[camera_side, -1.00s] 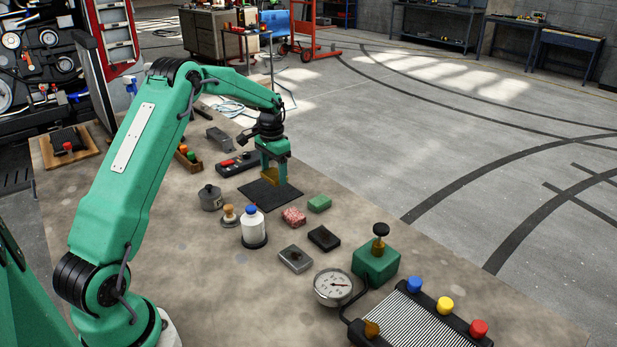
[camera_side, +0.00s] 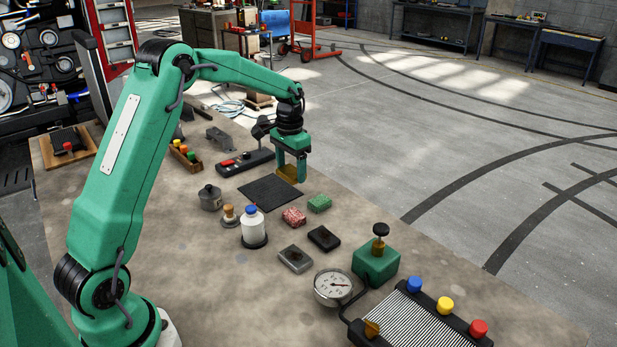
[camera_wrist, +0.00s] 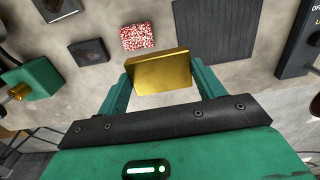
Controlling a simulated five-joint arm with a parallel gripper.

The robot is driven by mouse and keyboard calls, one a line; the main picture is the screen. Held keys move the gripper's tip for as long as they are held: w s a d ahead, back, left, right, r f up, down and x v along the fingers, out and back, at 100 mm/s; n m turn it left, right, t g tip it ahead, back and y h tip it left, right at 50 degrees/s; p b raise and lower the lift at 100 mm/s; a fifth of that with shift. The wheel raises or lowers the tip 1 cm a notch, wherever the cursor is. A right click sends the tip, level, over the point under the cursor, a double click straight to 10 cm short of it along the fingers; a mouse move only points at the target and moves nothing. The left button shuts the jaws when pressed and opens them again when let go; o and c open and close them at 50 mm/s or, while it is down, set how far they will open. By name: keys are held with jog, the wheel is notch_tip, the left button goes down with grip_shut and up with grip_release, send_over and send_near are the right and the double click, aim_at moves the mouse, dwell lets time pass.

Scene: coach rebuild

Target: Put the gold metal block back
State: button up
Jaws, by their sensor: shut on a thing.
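The gold metal block (camera_side: 287,174) is between the fingers of my gripper (camera_side: 291,170) in the side view, past the far right edge of the black mat (camera_side: 270,193). In the wrist view the gold metal block (camera_wrist: 160,73) fills the space between the two green fingers of my gripper (camera_wrist: 158,88). My gripper is shut on it. In the wrist view the mat (camera_wrist: 215,35) lies beyond the block, to the upper right. Whether the block touches the table cannot be told.
A red-speckled block (camera_side: 294,217) and a green block (camera_side: 319,204) lie in front of the mat. A white bottle with a blue cap (camera_side: 254,228) stands to their left. A dark controller (camera_side: 245,162) lies behind the mat. The table's right edge is close to my gripper.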

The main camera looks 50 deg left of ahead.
dwell(0.3)
send_near(349, 226)
jog(key=shift+f, duration=3.15)
jog(key=shift+f, duration=0.15)
jog(key=o, duration=1.2)
jog(key=shift+o, duration=0.2)
notch_tip(349, 226, up, 12)
